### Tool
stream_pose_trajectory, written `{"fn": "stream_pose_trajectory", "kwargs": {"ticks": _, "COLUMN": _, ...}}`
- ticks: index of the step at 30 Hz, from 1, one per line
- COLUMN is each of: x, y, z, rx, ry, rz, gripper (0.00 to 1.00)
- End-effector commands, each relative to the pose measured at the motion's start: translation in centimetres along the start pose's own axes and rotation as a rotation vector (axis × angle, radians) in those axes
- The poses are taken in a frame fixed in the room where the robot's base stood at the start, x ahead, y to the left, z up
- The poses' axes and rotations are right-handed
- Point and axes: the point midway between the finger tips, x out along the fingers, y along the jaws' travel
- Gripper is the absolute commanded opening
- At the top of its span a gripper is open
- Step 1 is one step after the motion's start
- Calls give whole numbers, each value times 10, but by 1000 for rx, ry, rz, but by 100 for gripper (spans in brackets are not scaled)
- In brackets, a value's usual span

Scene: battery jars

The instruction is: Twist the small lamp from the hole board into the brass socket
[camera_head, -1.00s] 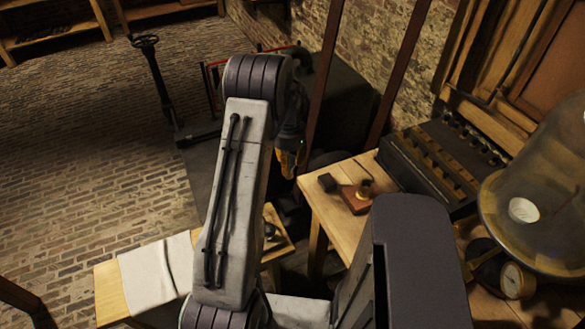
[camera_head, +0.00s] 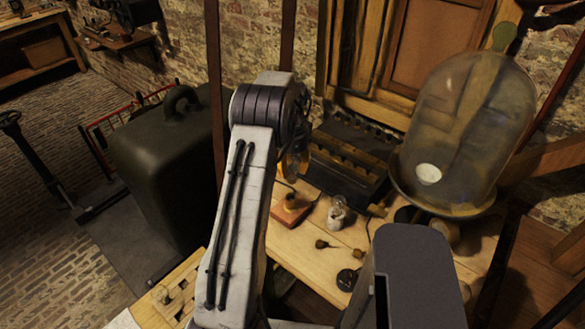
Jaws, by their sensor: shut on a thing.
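My gripper (camera_head: 294,168) hangs past the end of my arm, mostly hidden behind it, with orange parts showing. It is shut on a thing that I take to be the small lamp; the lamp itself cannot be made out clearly. The brass socket (camera_head: 290,201) stands on a red-brown wooden base (camera_head: 291,213) on the light wood table, a little below my gripper in the picture and apart from it. The hole board (camera_head: 183,279) shows at the lower left, partly covered by my arm, with a small glassy piece (camera_head: 163,293) on it.
A dark battery box (camera_head: 347,165) stands behind the socket. A small glass jar (camera_head: 339,213) and small dark pieces lie to its right. A large glass bell jar (camera_head: 470,125) stands at the right. A dark green tank (camera_head: 160,165) is at the left.

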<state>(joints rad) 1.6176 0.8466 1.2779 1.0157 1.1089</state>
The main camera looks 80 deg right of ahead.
Motion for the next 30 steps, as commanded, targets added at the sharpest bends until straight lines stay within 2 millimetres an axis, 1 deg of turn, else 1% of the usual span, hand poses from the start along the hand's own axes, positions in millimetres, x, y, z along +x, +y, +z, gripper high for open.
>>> {"fn": "stream_pose_trajectory", "kwargs": {"ticks": 9, "x": 0, "y": 6, "z": 3, "rx": 143, "ry": 1, "rz": -2, "gripper": 10}}
{"fn": "stream_pose_trajectory", "kwargs": {"ticks": 17, "x": 4, "y": 6, "z": 3, "rx": 192, "ry": 1, "rz": -2, "gripper": 10}}
{"fn": "stream_pose_trajectory", "kwargs": {"ticks": 23, "x": 15, "y": 6, "z": 3, "rx": 192, "ry": 1, "rz": -2, "gripper": 10}}
{"fn": "stream_pose_trajectory", "kwargs": {"ticks": 30, "x": 34, "y": 6, "z": 3, "rx": 192, "ry": 0, "rz": -1, "gripper": 10}}
